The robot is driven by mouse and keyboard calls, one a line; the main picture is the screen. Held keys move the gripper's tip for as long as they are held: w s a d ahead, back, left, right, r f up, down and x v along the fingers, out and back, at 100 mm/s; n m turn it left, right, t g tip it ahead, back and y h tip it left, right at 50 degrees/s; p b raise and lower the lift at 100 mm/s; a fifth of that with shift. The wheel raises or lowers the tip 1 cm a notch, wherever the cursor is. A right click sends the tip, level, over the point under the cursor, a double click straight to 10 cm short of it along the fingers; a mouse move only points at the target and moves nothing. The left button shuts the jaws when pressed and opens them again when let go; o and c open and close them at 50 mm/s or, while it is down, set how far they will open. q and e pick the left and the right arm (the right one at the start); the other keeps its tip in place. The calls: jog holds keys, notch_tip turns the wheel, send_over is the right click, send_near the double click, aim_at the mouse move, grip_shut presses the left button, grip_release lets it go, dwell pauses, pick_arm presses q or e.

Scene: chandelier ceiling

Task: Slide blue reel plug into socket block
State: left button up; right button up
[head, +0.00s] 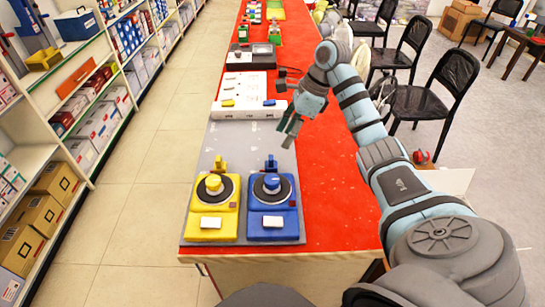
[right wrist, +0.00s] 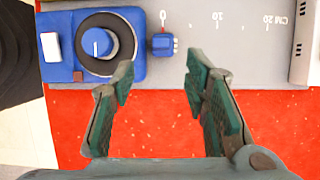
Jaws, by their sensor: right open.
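The blue reel (head: 271,217) stands at the near end of the grey board, right of a yellow reel (head: 212,220). Its blue plug (head: 271,163) sits just beyond it on the board. The white socket block (head: 232,113) lies across the board's far end. In the right wrist view, the blue reel (right wrist: 134,65) is at left, the plug (right wrist: 163,45) lies near the scale's 0 mark, and the socket block's edge (right wrist: 305,45) is at right. My right gripper (right wrist: 158,75) is open and empty, fingers apart, with the plug past its tips. My left gripper is not in view.
The grey board (head: 231,145) has free room between the plugs and socket block. Its scale is printed in CM. Red tabletop (head: 320,190) is bare to the right. A white panel (head: 245,85) and a dark device (head: 253,57) lie farther back. Shelves (head: 70,100) stand left.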

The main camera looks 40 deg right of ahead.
aim_at(272, 157)
jog(key=x, duration=0.9)
jog(key=shift+w+a, duration=0.1)
jog(key=shift+w, duration=0.25)
jog(key=shift+s, duration=0.15)
jog(key=shift+c, duration=0.2)
grip_shut()
